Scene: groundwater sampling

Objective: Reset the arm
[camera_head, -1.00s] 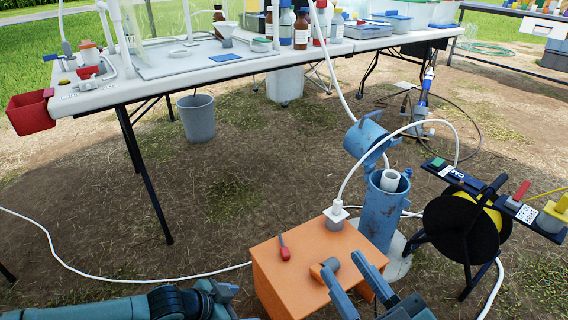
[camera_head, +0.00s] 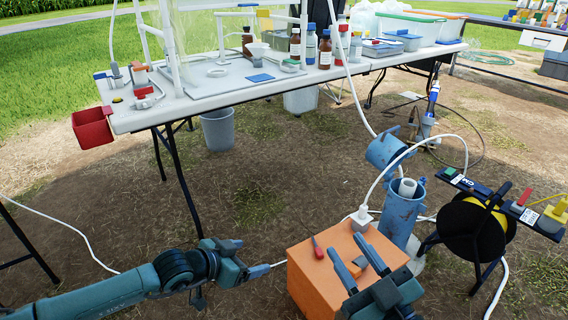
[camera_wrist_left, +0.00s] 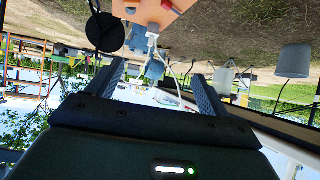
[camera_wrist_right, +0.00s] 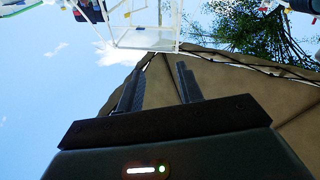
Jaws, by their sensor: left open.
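My left arm comes in from the lower left in the head view, and its gripper (camera_head: 249,258) is beside the left side of the orange box (camera_head: 310,270). The left wrist view shows its two fingers (camera_wrist_left: 160,90) spread wide with nothing between them. My right gripper (camera_head: 357,265) shows in front of the orange box at the bottom of the head view. In the right wrist view its fingers (camera_wrist_right: 160,85) stand apart and empty, against sky and a brown canopy.
A blue well casing (camera_head: 402,215) with its lid open stands behind the box, with a white cable nearby. A black reel (camera_head: 474,230) stands to the right. The white table (camera_head: 290,90) holds bottles; bare ground lies in front.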

